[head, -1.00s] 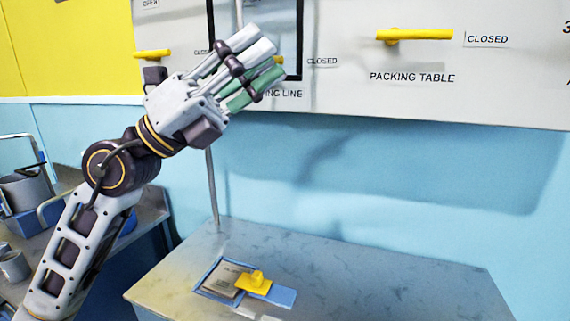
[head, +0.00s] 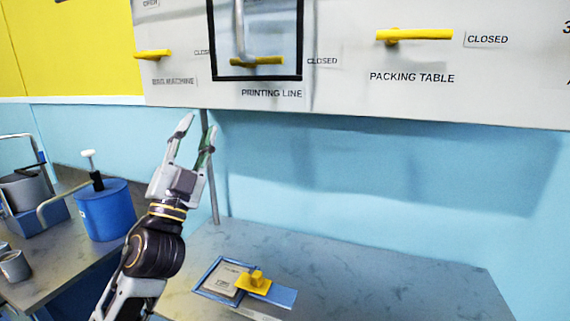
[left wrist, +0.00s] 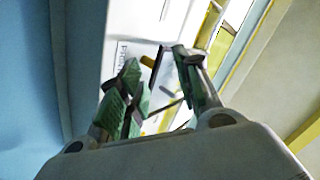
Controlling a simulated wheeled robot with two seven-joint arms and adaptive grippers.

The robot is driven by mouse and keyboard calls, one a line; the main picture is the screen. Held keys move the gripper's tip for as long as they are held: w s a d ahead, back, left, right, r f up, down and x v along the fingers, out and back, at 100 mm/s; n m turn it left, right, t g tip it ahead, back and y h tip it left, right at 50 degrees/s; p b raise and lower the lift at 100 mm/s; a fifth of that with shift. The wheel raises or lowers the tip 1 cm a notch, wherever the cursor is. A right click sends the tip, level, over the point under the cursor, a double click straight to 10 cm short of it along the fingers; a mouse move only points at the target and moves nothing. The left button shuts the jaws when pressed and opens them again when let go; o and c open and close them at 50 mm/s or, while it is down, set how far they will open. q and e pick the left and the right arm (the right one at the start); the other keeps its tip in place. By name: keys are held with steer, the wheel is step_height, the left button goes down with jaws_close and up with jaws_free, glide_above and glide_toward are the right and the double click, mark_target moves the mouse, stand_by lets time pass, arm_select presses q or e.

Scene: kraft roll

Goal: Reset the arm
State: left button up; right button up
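My left gripper (head: 197,140) is raised in front of the blue wall, below the wall panel and above the back left of the grey table. Its fingers point up and stand apart, with nothing between them. In the left wrist view the two green-padded fingers (left wrist: 160,95) are also apart and empty, with the panel beyond them. The yellow printing line handle (head: 257,61) lies level inside a black frame on the panel, above and to the right of the gripper, clear of it. My right gripper does not show.
The panel also carries a yellow packing table handle (head: 414,35) and another yellow handle (head: 153,54) at left. A blue-framed tray with a yellow-knobbed piece (head: 255,282) lies on the grey table (head: 380,275). A blue can (head: 106,210) stands on the left bench.

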arm_select(q)
steer(key=a+f+n+g+y, duration=0.3)
steer(key=f+g, duration=0.1)
steer(key=f, duration=0.7)
steer(key=a+f+n+g+y, duration=0.2)
steer(key=f+n+g+y, duration=0.15)
steer(key=f, duration=0.85)
steer(key=a+f+n+g+y, duration=0.2)
steer(key=a+f+n+g, duration=0.15)
steer(key=f, duration=0.75)
steer(key=s+d+f+n+g+h, duration=0.1)
steer(key=s+d+f+g, duration=0.1)
steer(key=s+f+g, duration=0.7)
steer(key=s+d+f+g+h, duration=0.2)
steer(key=s+f+g, duration=0.1)
steer(key=s+f, duration=1.1)
step_height(320, 180, down, 35)
steer(key=s+g, duration=0.1)
steer(key=s, duration=0.1)
steer(key=s+a+f, duration=0.2)
steer(key=s+f, duration=0.7)
steer(key=s, duration=0.1)
steer(key=s+a+f+g, duration=0.1)
steer(key=s+a+f, duration=0.2)
steer(key=s+f, duration=0.6)
steer(key=shift+s+f+y, duration=0.2)
steer(key=shift+s+y, duration=0.15)
steer(key=shift+s, duration=0.75)
steer(key=shift+s, duration=0.1)
